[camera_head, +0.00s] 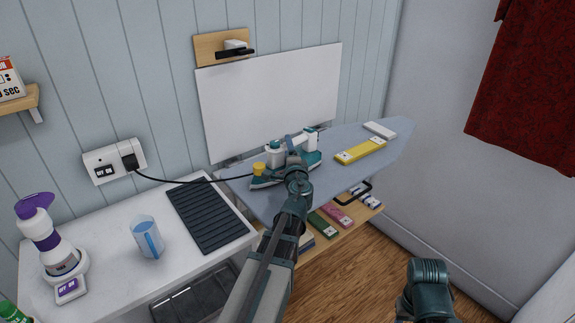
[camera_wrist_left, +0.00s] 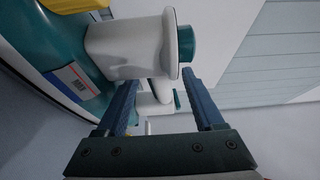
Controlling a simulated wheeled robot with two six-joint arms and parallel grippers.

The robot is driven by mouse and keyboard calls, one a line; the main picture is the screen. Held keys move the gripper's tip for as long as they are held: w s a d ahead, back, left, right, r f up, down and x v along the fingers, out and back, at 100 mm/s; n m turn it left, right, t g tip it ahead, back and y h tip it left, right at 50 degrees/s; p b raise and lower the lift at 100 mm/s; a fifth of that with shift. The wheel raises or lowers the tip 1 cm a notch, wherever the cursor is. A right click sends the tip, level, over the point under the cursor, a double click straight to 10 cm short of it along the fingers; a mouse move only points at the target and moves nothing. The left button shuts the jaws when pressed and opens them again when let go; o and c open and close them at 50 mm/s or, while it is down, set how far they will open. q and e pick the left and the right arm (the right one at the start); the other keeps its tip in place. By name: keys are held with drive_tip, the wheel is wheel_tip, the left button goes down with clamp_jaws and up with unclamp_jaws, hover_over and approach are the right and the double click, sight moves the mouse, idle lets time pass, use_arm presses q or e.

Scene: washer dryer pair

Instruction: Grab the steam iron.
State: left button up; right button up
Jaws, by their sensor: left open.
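The steam iron (camera_head: 274,158), white and teal, sits on the grey-blue ironing board (camera_head: 392,146), partly hidden behind my left arm. My left gripper (camera_head: 291,141) is at the iron's handle. In the left wrist view the iron (camera_wrist_left: 122,48) fills the upper left, with its white handle part between and just beyond the fingertips of the open left gripper (camera_wrist_left: 163,92). I cannot tell whether the fingers touch it. Part of my right arm shows at the lower right of the head view, but its gripper is not seen.
A yellow strip (camera_head: 361,150) and a white block (camera_head: 380,130) lie on the board. A black cord (camera_head: 178,181) runs from the wall socket (camera_head: 115,160) towards the iron. A white counter (camera_head: 110,262) at left holds a spray bottle (camera_head: 45,240), a measuring cup (camera_head: 147,238) and a dark mat (camera_head: 208,213).

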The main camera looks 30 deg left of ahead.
use_arm(q)
drive_tip(key=shift+x, duration=0.9)
drive_tip(key=shift+w+a, duration=0.3)
drive_tip(key=shift+w, duration=0.05)
drive_tip(key=shift+s+d, duration=0.1)
drive_tip(key=shift+c, duration=0.4)
clamp_jaws()
